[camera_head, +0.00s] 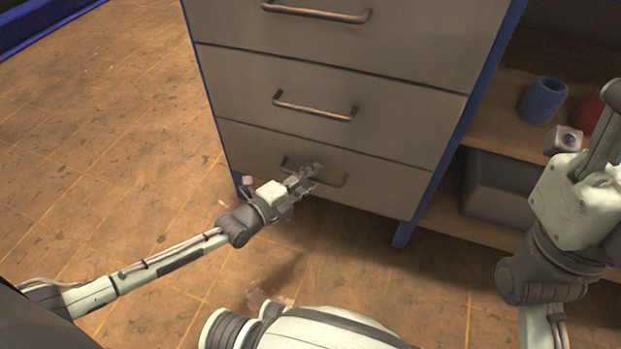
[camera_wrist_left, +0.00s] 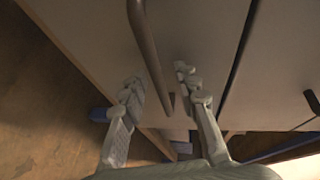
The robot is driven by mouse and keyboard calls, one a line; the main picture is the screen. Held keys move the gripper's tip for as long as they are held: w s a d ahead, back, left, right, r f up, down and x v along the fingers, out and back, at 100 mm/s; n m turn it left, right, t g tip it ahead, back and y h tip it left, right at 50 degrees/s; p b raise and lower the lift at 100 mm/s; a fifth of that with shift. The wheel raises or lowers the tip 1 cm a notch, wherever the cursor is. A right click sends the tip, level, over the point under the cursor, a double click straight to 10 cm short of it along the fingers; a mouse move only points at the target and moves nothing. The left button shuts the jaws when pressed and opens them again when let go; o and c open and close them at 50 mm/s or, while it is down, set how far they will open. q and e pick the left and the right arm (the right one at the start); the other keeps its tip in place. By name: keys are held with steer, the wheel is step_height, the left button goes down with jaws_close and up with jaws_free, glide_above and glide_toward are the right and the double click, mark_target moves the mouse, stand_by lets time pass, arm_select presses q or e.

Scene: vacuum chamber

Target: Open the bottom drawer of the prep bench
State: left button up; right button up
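The prep bench's bottom drawer (camera_head: 386,189) is the lowest of three grey drawer fronts in view. It looks flush with the front above. Its bar handle (camera_head: 333,181) is partly hidden by my left gripper (camera_head: 305,179). In the left wrist view, the handle (camera_wrist_left: 148,50) runs between the two fingers of my left gripper (camera_wrist_left: 160,90). The fingers are apart, one on each side of the bar, with visible gaps to it. My right gripper (camera_head: 605,140) is at the right edge, partly cut off, and its fingers cannot be made out clearly.
The middle drawer (camera_head: 390,115) and upper drawer (camera_head: 420,35) look shut. On the shelf (camera_head: 490,125) to the right are a blue cup (camera_head: 543,100), a red object (camera_head: 588,108) and a small pale block (camera_head: 563,140). A grey bin (camera_head: 495,190) is below. Floor (camera_head: 120,150) is clear to the left.

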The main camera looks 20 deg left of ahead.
arm_select(q)
jaws_close()
stand_by(0.3)
